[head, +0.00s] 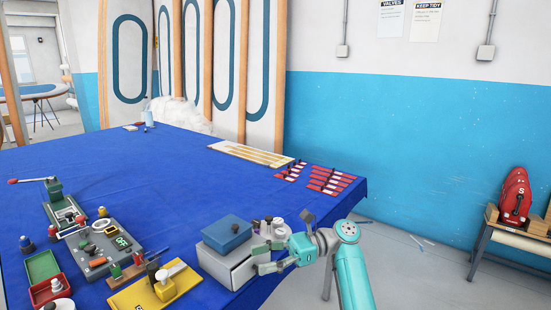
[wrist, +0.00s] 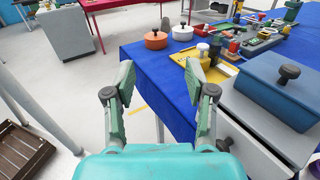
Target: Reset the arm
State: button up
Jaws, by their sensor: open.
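My gripper (wrist: 157,95) is open and empty in the wrist view, with its two grey-green fingers spread apart. It points past the edge of the blue-covered table (wrist: 140,58), with floor and cloth between the fingers. In the head view my gripper (head: 262,257) is at the table's front right, beside a grey box with a blue lidded box on it. My teal arm comes up from the lower right. Whether a finger touches the grey box, I cannot tell.
The blue box (head: 227,234) sits on the grey box (head: 212,264). A yellow tray (head: 142,293), a grey panel (head: 103,246) and a green tray (head: 42,266) lie to the left. Red-and-white items (head: 330,183) lie near the right edge. The table's middle (head: 150,180) is clear.

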jog(key=s+f+m+t+h, duration=0.1)
jog(key=s+f+t, duration=0.15)
jog(key=f, duration=0.65)
jog(key=s+f+m+t+h, duration=0.15)
jog(key=f+t, duration=0.25)
jog(key=f, duration=0.6)
jog(key=s+f+m+t, duration=0.1)
jog(key=s+f+t, duration=0.25)
jog(key=f, duration=0.55)
jog(key=s+d+f+n+t+h, duration=0.3)
jog(key=s+d+f+t+h, duration=0.35)
jog(key=s+f, duration=0.75)
jog(key=s+d+r+n+h, duration=0.25)
jog(key=s+d, duration=0.25)
jog(key=s, duration=0.4)
jog(key=s+d+r+n+h, duration=0.1)
jog(key=s+d+n+h, duration=0.15)
jog(key=s+d, duration=0.5)
jog(key=s+d+r+n+t+h, duration=0.1)
jog(key=s+r+n+t, duration=0.1)
jog(key=s+r+n, duration=0.2)
jog(key=s+d+r+n+t+h, duration=0.1)
jog(key=s+r+n, duration=0.4)
jog(key=s+r, duration=0.5)
notch_tip(320, 180, up, 6)
jog(key=shift+s+f+t+h, duration=0.1)
jog(key=shift+s+t+h, duration=0.35)
jog(key=shift+t, duration=0.3)
jog(key=shift+w+n, duration=0.1)
jog(key=shift+n, duration=0.15)
